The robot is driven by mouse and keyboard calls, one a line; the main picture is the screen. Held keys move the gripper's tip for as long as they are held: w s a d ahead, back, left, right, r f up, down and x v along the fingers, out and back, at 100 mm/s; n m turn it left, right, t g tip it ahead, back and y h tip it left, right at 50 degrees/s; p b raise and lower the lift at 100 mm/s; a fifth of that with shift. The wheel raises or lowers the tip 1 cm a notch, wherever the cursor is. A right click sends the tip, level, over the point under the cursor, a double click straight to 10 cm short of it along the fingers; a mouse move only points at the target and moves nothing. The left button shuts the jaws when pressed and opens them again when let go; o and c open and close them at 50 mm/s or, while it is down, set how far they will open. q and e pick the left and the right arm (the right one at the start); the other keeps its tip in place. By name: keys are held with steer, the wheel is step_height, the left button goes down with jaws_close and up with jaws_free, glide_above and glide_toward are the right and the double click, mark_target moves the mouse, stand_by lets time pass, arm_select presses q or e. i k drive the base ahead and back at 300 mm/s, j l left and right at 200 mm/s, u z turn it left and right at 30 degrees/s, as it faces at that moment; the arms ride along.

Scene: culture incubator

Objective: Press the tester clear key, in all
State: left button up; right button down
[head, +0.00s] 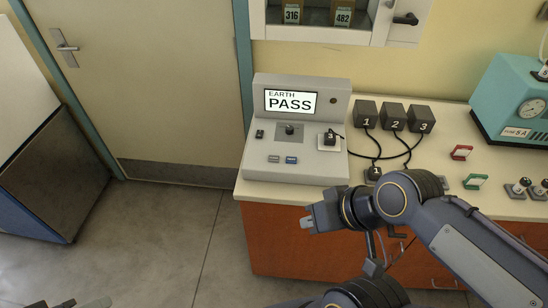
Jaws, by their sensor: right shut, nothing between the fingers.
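The grey tester (262,104) stands on the counter's left end. Its screen (292,101) reads "EARTH PASS". On its sloped front are a grey key (274,159) and a blue key (291,160) side by side; their lettering is too small to read, so I cannot tell which is clear. A dark knob (290,129) sits above them, and a black plug marked 3 (330,138) sits on a white socket plate at the right. My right gripper (309,221) is shut and empty, in front of the counter edge below the tester. Part of my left gripper (80,303) shows at the bottom left.
Dark adapters marked 1, 2 and 3 (394,117) stand right of the tester, with cables trailing. A black plug (374,175) lies near the counter's front. Red (461,152) and green (475,181) handled pieces and a teal device (512,95) are farther right. A cabinet hangs above.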

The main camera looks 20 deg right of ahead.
mark_target(272, 158)
steer(key=i+j+z, duration=0.2)
steer(key=z, duration=0.15)
steer(key=i+j+z, duration=0.2)
steer(key=j+z, duration=0.2)
steer(key=i+j+z, duration=0.15)
steer(key=j+z, duration=0.2)
